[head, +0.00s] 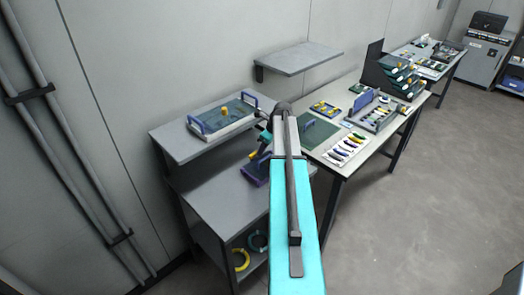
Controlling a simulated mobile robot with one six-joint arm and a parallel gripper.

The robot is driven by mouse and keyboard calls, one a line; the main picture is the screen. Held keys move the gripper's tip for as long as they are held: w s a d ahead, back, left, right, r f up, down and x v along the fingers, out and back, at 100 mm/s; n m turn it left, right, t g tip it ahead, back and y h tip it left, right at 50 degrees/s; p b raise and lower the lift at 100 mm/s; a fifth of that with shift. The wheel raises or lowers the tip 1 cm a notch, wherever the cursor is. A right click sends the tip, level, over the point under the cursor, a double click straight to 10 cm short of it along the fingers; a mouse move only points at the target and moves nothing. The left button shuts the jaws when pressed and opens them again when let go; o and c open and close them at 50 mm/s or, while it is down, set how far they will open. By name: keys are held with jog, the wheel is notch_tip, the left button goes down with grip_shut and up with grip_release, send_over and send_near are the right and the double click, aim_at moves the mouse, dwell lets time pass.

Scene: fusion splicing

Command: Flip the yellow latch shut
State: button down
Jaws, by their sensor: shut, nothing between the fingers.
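A small yellow part (253,155), which may be the yellow latch, shows just left of my arm's end, above a dark purple device (256,174) on the grey bench. It is too small to tell whether the latch is open or shut. My gripper (262,140) is small and dark at the far end of my cyan arm, close to this yellow part. It is shut with nothing in it. I cannot tell whether it touches the yellow part. My arm hides the right side of the purple device.
A tray (207,134) with blue handles stands on the bench's upper shelf (180,150). Coiled yellow and teal rings lie on the bottom shelf. A white table (345,165) at right holds trays and coloured tools. A wall shelf (300,57) is empty. The floor at right is clear.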

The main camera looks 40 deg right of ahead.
jog(key=shift+s+a, duration=0.1)
jog(key=shift+a, duration=0.1)
jog(key=shift+s+a, duration=0.2)
jog(key=shift+a, duration=0.35)
dwell(0.4)
jog(key=shift+a+p+v, duration=0.2)
jog(key=shift+p+v, duration=1.45)
jog(key=shift+v, duration=0.85)
jog(key=shift+a+p+v, duration=0.2)
jog(key=shift+p+v, duration=1.4)
jog(key=shift+v, duration=0.9)
jog(key=shift+w, duration=0.1)
